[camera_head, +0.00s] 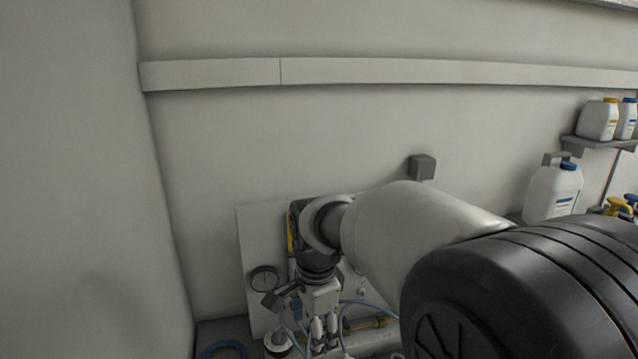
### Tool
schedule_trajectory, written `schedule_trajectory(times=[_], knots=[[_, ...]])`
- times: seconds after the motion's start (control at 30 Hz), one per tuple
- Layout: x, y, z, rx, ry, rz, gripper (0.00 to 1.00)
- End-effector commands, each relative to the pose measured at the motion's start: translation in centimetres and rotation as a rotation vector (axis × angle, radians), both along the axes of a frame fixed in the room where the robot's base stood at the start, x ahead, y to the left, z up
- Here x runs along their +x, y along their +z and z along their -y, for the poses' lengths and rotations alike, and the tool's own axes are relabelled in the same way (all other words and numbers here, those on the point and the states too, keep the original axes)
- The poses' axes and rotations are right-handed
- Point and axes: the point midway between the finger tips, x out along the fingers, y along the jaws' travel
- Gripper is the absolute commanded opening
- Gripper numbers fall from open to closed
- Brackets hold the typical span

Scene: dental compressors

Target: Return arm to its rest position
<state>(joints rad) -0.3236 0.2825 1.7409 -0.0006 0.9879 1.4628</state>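My arm reaches from the lower right toward the left and bends down at the wrist. My gripper (324,334) hangs at the end, pointing down, in front of a pale panel on the wall. It is small in the picture, and its fingertips are hard to separate from the pipes and fittings behind them. I cannot tell whether it is open or shut, and I see no clear object held in it.
A round gauge (264,279) is left of my gripper. Blue hoses (225,347) and a yellow-banded pipe (364,323) lie low nearby. A white jug (553,192) and shelved bottles (598,120) stand right.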

Motion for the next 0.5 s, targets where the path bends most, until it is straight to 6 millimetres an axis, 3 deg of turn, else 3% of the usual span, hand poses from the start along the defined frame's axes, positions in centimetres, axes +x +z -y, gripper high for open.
schedule_trajectory(times=[0.1,0.23,0.37,0.5], knots=[[-3.7,3.0,4.0,-0.021,0.177,0.063,0.63],[-8.4,4.8,7.7,-0.065,0.391,0.126,0.63],[-13.4,5.3,10.8,-0.129,0.602,0.185,0.63],[-18.5,4.5,13.2,-0.212,0.816,0.235,0.63]])
